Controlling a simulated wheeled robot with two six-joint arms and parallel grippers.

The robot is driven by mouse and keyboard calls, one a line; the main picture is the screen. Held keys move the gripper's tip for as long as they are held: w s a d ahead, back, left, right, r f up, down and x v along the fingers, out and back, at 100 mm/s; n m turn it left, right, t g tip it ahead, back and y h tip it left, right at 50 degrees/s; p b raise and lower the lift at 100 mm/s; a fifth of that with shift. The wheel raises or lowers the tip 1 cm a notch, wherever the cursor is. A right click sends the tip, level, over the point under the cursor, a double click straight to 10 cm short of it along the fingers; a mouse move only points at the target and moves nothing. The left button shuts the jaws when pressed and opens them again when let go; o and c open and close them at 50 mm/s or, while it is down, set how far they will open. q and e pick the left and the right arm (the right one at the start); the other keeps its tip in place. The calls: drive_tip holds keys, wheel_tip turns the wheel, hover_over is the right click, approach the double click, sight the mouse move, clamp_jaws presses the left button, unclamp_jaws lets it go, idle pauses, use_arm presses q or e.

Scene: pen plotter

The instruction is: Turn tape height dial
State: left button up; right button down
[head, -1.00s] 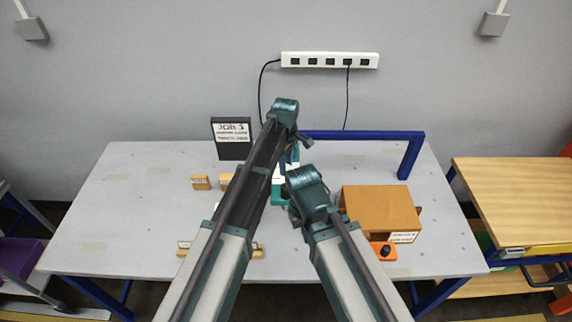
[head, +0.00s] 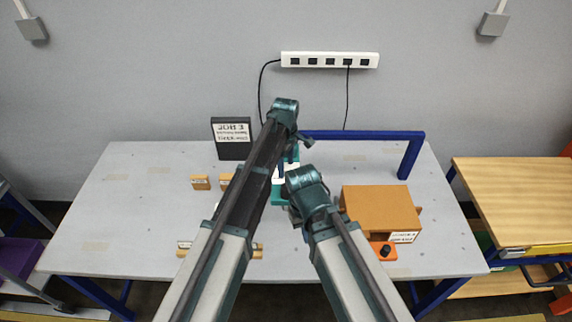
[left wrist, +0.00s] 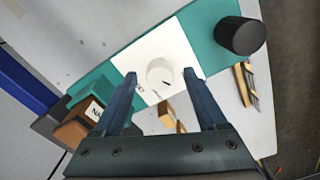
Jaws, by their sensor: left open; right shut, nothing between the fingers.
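A white round dial (left wrist: 160,75) with a small dark mark sits on a white square panel (left wrist: 178,48) on a teal body (left wrist: 208,20) in the left wrist view. My left gripper (left wrist: 161,78) is open, its blue fingertips on either side of the dial in the picture; contact cannot be told. In the head view my left gripper (head: 284,167) points down over the teal body (head: 278,197), which my arms mostly hide; the dial is hidden there. My right gripper (head: 306,234) is shut and empty, nearer the front of the table.
A black round knob (left wrist: 241,36) stands on the teal body. A brown box (head: 375,210), an orange block with a black knob (head: 384,251) and a blue frame (head: 412,152) stand right. A black job sign (head: 232,150) and small wooden blocks (head: 201,183) stand left. The table's left side is mostly clear.

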sight(286, 167)
use_arm(q)
wheel_tip(286, 167, up, 14)
drive_tip(key=p, duration=1.3)
drive_tip(key=shift+p, duration=0.4)
drive_tip(key=shift+f, duration=0.15)
drive_tip(key=s+a+m, duration=1.2)
drive_tip(key=s+a, duration=0.5)
drive_tip(key=s, duration=0.4)
drive_tip(key=s+d+f+m+b, duration=0.2)
drive_tip(key=d+f+b, duration=0.3)
drive_tip(key=f+b, duration=0.4)
drive_tip(key=s+d+f+m+y+b, duration=0.1)
drive_tip(key=s+d+f+m+b, duration=0.1)
drive_tip(key=d+f+b, duration=0.4)
wheel_tip(286, 167, down, 4)
drive_tip(key=s+b, duration=0.1)
drive_tip(key=b, duration=0.3)
drive_tip(key=shift+s+m, duration=0.3)
drive_tip(key=shift+s, duration=0.1)
